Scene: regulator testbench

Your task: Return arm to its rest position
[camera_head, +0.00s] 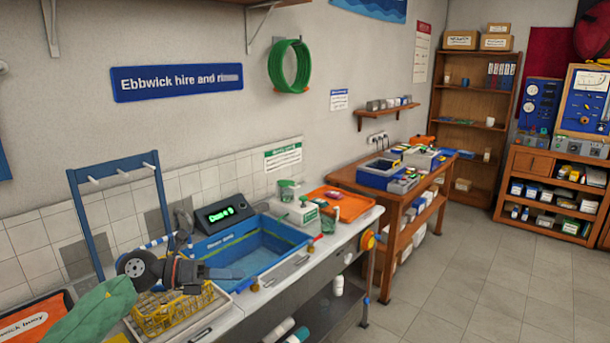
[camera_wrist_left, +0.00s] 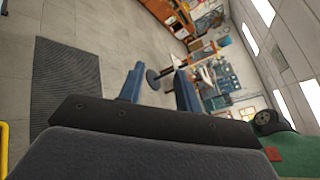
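My left arm comes in from the lower left in the head view. Its dark gripper (camera_head: 216,272) is over the yellow wire basket (camera_head: 170,312), near the left end of the blue basin (camera_head: 258,254). In the left wrist view the two blue fingers of my left gripper (camera_wrist_left: 158,92) stand apart, and I see nothing held between them. I cannot tell in the head view whether the gripper touches the basket. My right gripper is in neither view.
A blue rack (camera_head: 112,172) with white pegs stands behind the arm. A dark display unit (camera_head: 222,214) sits behind the basin. An orange tray (camera_head: 346,204) lies farther along the bench. The tiled floor (camera_head: 460,300) on the right is clear.

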